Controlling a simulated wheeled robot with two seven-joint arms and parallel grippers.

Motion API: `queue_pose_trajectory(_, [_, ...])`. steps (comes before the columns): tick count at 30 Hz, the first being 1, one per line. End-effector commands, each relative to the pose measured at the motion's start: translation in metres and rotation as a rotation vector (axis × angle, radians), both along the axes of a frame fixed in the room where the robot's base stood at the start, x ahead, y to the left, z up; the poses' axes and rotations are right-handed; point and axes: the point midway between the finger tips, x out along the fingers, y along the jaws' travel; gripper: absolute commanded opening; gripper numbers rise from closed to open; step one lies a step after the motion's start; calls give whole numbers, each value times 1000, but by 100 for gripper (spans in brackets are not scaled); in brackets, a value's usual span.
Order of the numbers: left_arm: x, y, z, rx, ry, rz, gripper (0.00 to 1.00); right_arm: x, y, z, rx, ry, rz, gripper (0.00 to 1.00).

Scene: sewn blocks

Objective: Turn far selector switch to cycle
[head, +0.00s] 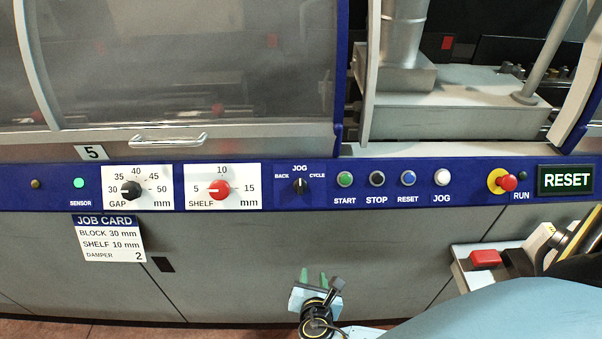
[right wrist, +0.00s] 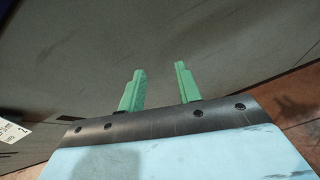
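The selector switch (head: 300,187) is a small black knob on the blue control strip, under the word JOG, with BACK on its left and CYCLE on its right. Its handle looks about upright, between the two words. My right gripper (head: 314,277) is low in the head view, below the switch and in front of the grey cabinet. In the right wrist view its two green fingers (right wrist: 160,88) stand apart with nothing between them. The switch does not show in that view. My left gripper is not in view.
The blue strip (head: 400,199) also carries a black GAP knob (head: 131,190), a red SHELF knob (head: 219,190), push buttons (head: 377,179) and a red-and-yellow stop button (head: 507,183). A job card (head: 109,240) hangs at left. A handle (head: 168,140) juts out above. The cabinet front (head: 230,260) below is mostly clear.

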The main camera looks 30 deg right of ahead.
Motion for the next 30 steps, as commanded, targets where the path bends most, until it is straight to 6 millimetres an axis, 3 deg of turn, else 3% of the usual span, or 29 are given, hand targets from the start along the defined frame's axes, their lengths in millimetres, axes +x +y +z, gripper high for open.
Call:
queue_pose_trajectory(1, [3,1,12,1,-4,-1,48,11,8,50,-111,-60,49,34])
queue_pose_trajectory(3, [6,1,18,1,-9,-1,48,16,16,102,-255,-130,85,34])
queue_pose_trajectory(6, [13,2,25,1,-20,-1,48,16,23,155,-395,-202,96,34])
queue_pose_trajectory(9, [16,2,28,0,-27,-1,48,13,27,185,-468,-242,89,34])
queue_pose_trajectory(16, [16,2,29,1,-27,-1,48,27,18,196,-505,-257,82,34])
queue_pose_trajectory(30, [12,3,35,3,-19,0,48,107,-31,195,-501,-255,83,34])
